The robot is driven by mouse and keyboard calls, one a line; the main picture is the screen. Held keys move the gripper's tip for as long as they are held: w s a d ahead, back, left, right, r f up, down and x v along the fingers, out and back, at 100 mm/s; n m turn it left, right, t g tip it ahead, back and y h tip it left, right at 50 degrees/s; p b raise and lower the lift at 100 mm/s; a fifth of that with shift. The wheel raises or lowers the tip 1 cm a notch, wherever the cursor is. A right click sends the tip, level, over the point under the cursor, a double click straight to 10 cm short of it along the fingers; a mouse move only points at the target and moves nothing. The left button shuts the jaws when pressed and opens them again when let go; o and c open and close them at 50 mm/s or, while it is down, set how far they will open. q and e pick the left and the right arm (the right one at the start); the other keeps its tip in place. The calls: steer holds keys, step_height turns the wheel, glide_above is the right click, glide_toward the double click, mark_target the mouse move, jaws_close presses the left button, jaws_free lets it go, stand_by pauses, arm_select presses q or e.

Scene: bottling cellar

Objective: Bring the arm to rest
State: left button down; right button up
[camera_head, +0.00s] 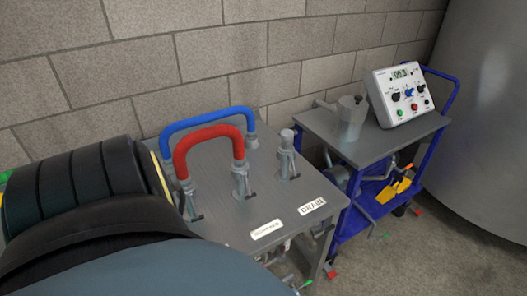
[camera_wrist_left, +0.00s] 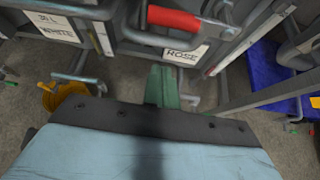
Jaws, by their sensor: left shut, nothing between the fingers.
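My left arm (camera_head: 85,205) fills the lower left of the head view, with its black ribbed link and grey cover close to the camera. The left gripper is hidden there. In the left wrist view the left gripper (camera_wrist_left: 163,80) shows as greenish fingers held together beyond the dark edge of the wrist. Nothing shows between them. It points toward a metal frame with a label reading ROSE (camera_wrist_left: 182,56), with a red bar (camera_wrist_left: 174,19) beyond. I cannot tell the gap to the frame. My right gripper is in neither view.
A grey metal table (camera_head: 225,215) carries a red hose (camera_head: 208,134), a blue hose (camera_head: 205,115) and upright fittings. A blue cart (camera_head: 349,222) stands right of it with a control box (camera_head: 403,94) and a grey jug (camera_head: 350,120). A large tank (camera_head: 484,120) is at the right.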

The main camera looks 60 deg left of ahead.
arm_select(q)
steer(key=p+v, duration=0.1)
steer(key=v, duration=0.6)
steer(key=shift+d+r, duration=0.2)
steer(key=shift+r, duration=0.15)
steer(key=shift+s+f, duration=0.1)
steer(key=shift+s, duration=0.05)
steer(key=s+d+f+n+t+h, duration=0.1)
steer(key=s+d+f+n+h, duration=0.2)
steer(key=s+f+n+h, duration=0.9)
steer(key=s+f+n, duration=0.4)
steer(key=s+f, duration=0.2)
steer(key=s, duration=0.2)
steer(key=shift+s, duration=0.4)
